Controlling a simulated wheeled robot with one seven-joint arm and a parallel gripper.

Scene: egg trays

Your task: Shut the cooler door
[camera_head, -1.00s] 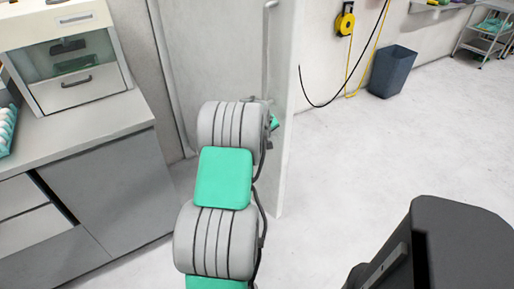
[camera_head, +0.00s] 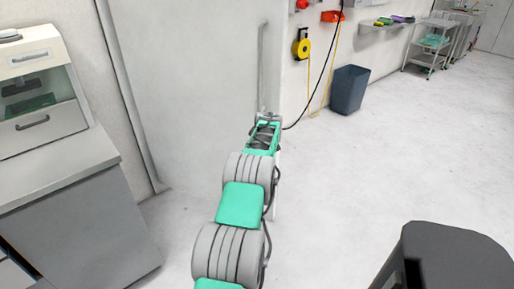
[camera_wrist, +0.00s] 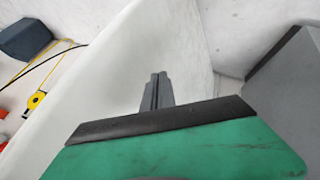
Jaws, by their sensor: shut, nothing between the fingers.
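The cooler door (camera_head: 195,90) is the tall pale panel at the middle left in the head view, with a long vertical handle (camera_head: 262,65) near its right edge. It stands at an angle to the wall; how wide its gap is I cannot tell. My gripper (camera_head: 267,118) is at the door's right side, by the lower end of the handle. In the wrist view my gripper's dark fingers (camera_wrist: 157,90) are together and empty, in front of the white door face (camera_wrist: 120,65). Whether they touch the door I cannot tell.
A dark bin (camera_head: 349,89) and a yellow cable reel (camera_head: 301,45) are beyond the door on the right.

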